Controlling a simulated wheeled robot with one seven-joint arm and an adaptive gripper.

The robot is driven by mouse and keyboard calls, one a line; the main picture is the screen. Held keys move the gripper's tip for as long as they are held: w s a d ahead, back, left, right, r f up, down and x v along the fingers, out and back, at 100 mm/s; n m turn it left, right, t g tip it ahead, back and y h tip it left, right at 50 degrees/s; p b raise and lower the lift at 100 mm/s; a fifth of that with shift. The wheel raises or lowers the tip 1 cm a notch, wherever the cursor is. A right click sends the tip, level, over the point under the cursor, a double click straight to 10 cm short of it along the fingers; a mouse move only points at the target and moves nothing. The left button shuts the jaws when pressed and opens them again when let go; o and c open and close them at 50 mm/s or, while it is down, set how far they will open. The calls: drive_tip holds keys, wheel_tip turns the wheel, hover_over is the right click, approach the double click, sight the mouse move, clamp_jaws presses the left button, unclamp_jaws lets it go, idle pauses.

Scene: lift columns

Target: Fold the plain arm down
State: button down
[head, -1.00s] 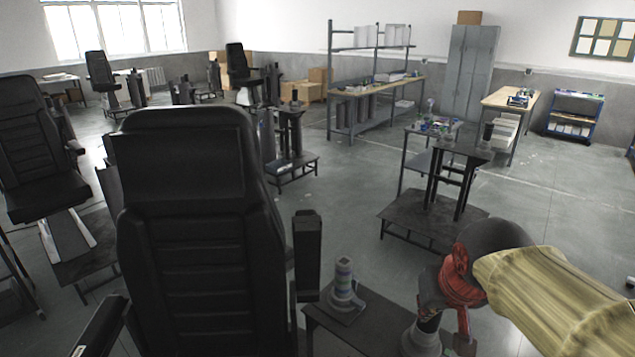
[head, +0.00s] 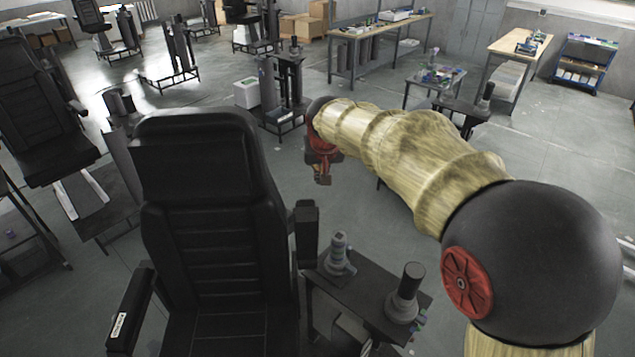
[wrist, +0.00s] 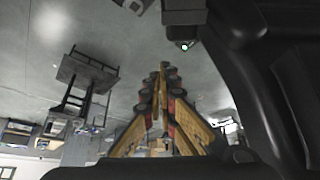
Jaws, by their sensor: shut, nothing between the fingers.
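A black chair (head: 205,200) stands in front of me in the head view. Its right arm (head: 306,232) carries no visible label and stands upright beside the backrest. Its left arm (head: 132,305) lies folded down and has a small white label near its front end. My gripper (head: 323,180) is beyond and slightly right of the upright arm, above the floor and apart from it in the picture. In the wrist view my gripper's fingers (wrist: 162,68) meet at their tips with nothing between them. Dark chair-like parts fill the right side there; which part is unclear.
A dark side table with a grey-topped lever (head: 338,252) and a black knob lever (head: 405,293) stands right of the chair. Another chair (head: 40,125) is at the left. Workbenches (head: 385,32) are at the back. Open floor (head: 540,140) lies to the right.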

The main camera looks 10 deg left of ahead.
wheel_tip(320, 180, down, 9)
drive_tip(key=w+a+p, duration=0.1)
drive_tip(key=p, duration=0.2)
drive_tip(key=shift+w+f, duration=0.15)
drive_tip(key=shift+w, duration=0.05)
idle(0.5)
drive_tip(key=shift+a+f, duration=0.1)
drive_tip(key=shift+f, duration=0.05)
